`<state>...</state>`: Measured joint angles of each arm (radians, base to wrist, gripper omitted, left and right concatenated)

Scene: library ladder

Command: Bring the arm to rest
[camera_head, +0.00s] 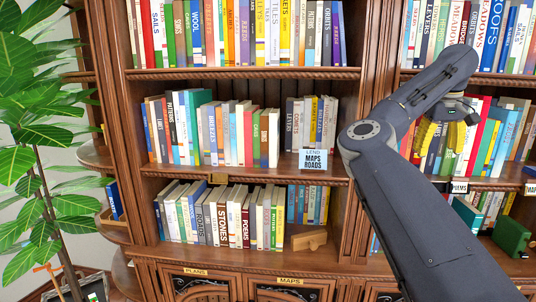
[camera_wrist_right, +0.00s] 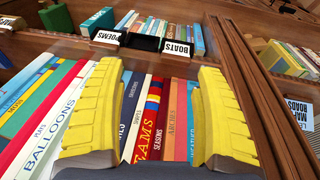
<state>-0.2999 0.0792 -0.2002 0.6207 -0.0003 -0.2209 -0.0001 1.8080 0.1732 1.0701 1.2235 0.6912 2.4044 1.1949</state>
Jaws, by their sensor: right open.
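My right gripper (camera_head: 440,138) is in front of the middle shelf of the right-hand bookcase bay, its yellow fingers apart. In the right wrist view the two yellow fingers of the gripper (camera_wrist_right: 158,112) stand wide open with nothing held between them. I cannot tell whether the fingers touch any book. My right arm (camera_head: 415,200) reaches in from the lower right and hides part of the shelves. My left gripper is not in view.
The wooden bookcase (camera_head: 240,172) holds rows of books. A Poems label (camera_head: 459,187) sits below the right gripper. A green box (camera_head: 510,236) stands lower right. A leafy plant (camera_head: 35,135) fills the left side.

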